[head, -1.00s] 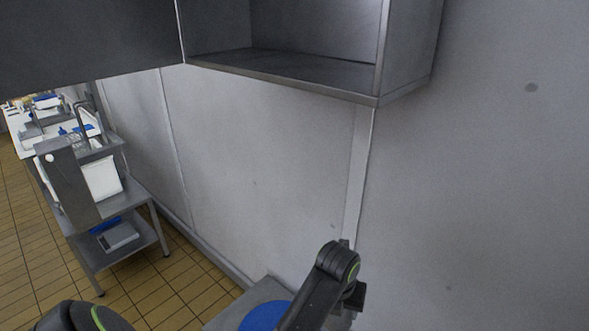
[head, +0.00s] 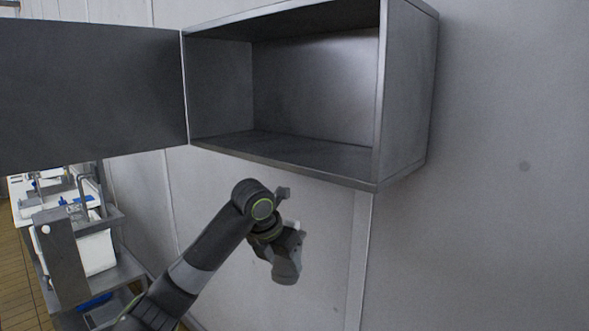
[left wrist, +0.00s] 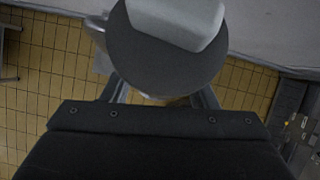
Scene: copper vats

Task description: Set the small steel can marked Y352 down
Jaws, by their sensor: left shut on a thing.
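My left gripper (head: 288,240) is shut on a small grey can (head: 286,268), held in the air in front of the wall, below the open cabinet (head: 280,167). The can looks slightly tilted in the head view. In the left wrist view the can (left wrist: 160,68) shows a round dark body and a paler grey part at the top, between the fingers of my gripper (left wrist: 160,96). No marking on it can be read. The cabinet is steel, wall-mounted, and its visible inside is empty. My right gripper is not in view.
The cabinet's dark door (head: 90,90) stands swung open to the left. A steel bench (head: 120,272) with a white container (head: 97,250) and other items stands at lower left. The wall right of the cabinet is bare.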

